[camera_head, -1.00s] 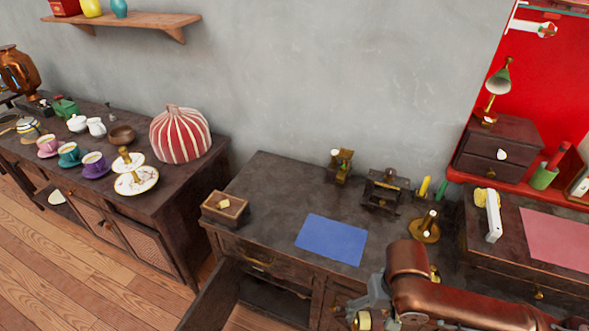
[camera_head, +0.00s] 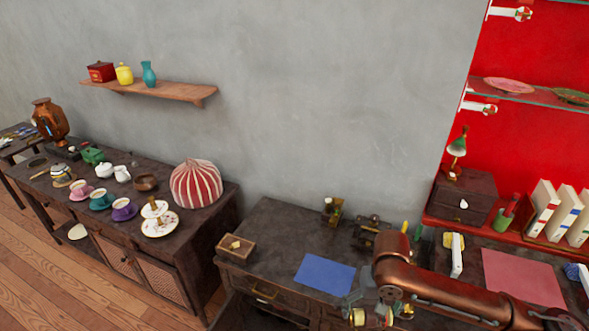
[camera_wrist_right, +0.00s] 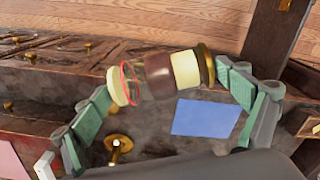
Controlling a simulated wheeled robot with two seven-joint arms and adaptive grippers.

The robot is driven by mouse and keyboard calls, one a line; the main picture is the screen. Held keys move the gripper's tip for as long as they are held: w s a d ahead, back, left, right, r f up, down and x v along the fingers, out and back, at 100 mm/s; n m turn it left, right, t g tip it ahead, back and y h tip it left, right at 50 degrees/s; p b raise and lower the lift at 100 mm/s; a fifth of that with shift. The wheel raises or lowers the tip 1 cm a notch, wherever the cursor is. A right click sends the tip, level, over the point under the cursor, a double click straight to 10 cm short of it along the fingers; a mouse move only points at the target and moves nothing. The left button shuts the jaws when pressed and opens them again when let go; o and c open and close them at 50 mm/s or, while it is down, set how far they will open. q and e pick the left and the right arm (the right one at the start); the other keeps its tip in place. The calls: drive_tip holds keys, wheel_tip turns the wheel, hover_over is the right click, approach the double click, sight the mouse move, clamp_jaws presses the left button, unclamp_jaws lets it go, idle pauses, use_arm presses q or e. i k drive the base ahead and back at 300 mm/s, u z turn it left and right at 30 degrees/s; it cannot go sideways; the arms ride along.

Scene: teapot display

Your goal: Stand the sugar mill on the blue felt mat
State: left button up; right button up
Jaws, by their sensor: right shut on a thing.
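The sugar mill (camera_wrist_right: 160,76), a banded cylinder in cream and brown with a gold end and a clear part with a red ring, is held end to end between the fingers of my right gripper (camera_wrist_right: 164,79). It lies across the wrist view. In the head view, the mill (camera_head: 372,317) is partly hidden at the bottom edge, under my right gripper (camera_head: 362,301). The blue felt mat (camera_head: 325,274) lies bare on the dark cabinet top, left of and beyond the gripper. The mat also shows in the wrist view (camera_wrist_right: 205,118). My left gripper is out of view.
A small wooden box (camera_head: 235,247) stands left of the mat. A small grinder (camera_head: 332,210) stands behind it, and a dark machine (camera_head: 370,230) is partly behind my arm. A brass candlestick (camera_wrist_right: 118,145) shows in the wrist view. A pink mat (camera_head: 522,277) lies at right.

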sight(323, 281)
drive_tip(key=z, duration=0.05)
drive_tip(key=k, duration=0.55)
drive_tip(key=z, duration=0.5)
drive_tip(key=i, duration=1.4)
drive_tip(key=u, duration=0.8)
drive_tip(key=i, duration=0.6)
drive_tip(key=u, duration=0.6)
